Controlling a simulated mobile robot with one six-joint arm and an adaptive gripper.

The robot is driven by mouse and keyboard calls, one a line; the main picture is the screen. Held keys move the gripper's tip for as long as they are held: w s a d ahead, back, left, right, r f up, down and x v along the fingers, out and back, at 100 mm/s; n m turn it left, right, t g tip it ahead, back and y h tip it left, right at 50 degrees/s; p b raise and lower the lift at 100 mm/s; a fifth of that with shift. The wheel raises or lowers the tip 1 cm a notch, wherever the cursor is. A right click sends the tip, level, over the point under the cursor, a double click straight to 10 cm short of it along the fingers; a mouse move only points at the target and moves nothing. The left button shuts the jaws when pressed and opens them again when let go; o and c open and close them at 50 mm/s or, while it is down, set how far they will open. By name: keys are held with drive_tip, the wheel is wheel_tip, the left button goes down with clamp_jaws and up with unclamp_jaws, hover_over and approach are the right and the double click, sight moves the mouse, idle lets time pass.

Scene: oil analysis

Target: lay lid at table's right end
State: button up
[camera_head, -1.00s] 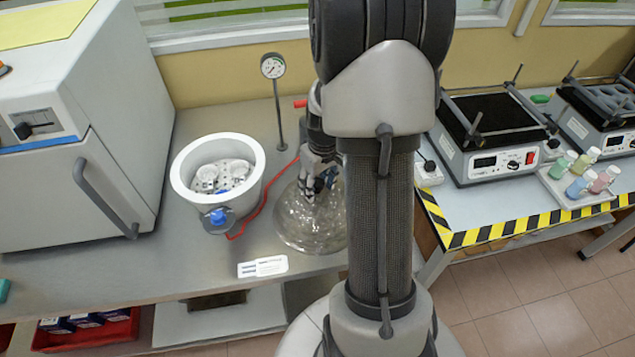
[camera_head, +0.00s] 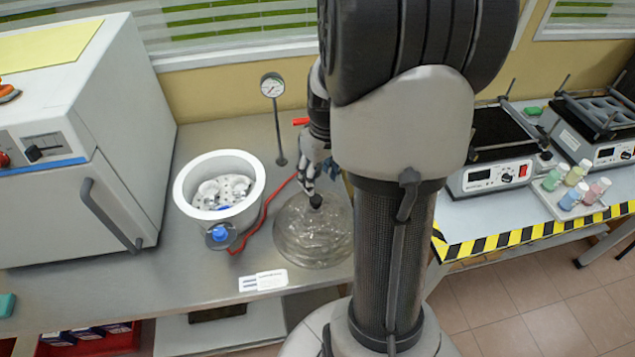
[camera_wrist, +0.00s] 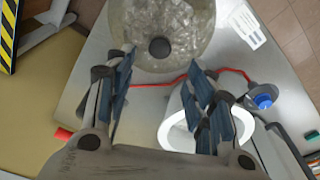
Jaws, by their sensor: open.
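The clear, domed lid (camera_head: 305,240) lies on the right end of the metal table (camera_head: 150,285), knob up. Its black knob (camera_head: 316,201) is in plain view. In the wrist view the lid (camera_wrist: 190,22) and its knob (camera_wrist: 159,48) show just beyond my fingertips. My gripper (camera_head: 308,178) is open and empty, above and behind the knob in the head view. In the wrist view my gripper (camera_wrist: 160,68) has its two fingers wide apart with nothing between them. My arm hides part of the table's right edge.
A white round pot (camera_head: 221,185) with an open top and a perforated insert stands left of the lid. A red hose (camera_head: 264,215) runs between them. A gauge on a stand (camera_head: 273,88) is behind. A white oven (camera_head: 75,150) fills the left. A label card (camera_head: 263,280) lies in front.

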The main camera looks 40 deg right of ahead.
drive_tip(key=s+a+r+t, duration=0.1)
drive_tip(key=s+a+r, duration=0.2)
drive_tip(key=a+r, duration=0.9)
drive_tip(key=s+a+r+n+t, duration=0.1)
drive_tip(key=s+a+r+t, duration=0.1)
drive_tip(key=s+a, duration=0.8)
drive_tip(key=shift+s+a+r, duration=0.3)
drive_tip(key=shift+a, duration=0.5)
